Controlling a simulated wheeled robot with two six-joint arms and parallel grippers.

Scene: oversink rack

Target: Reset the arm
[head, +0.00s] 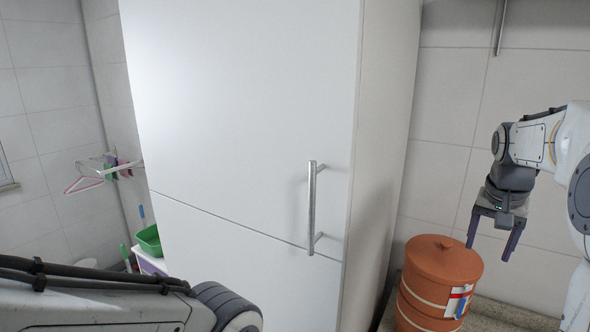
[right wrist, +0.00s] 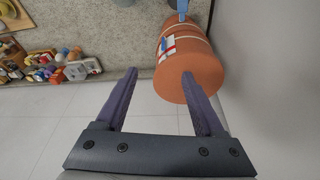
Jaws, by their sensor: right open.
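My right arm comes in from the right in the head view. My right gripper (head: 489,246) points down with its two dark purple fingers apart and nothing between them. It hangs by the upper right of the orange clay pot (head: 445,263). In the right wrist view the open fingers of my right gripper (right wrist: 160,82) show, with the orange pot (right wrist: 194,75) beyond them, partly behind the right finger. My left arm crosses the lower left of the head view, but its gripper is out of the picture.
A tall white cabinet (head: 240,110) with a metal handle (head: 312,205) fills the middle. A green basin (head: 149,240) and hangers (head: 84,184) are at the left. A speckled counter (right wrist: 130,25) bears the pot and several small items. Bare tiled wall lies behind the right gripper.

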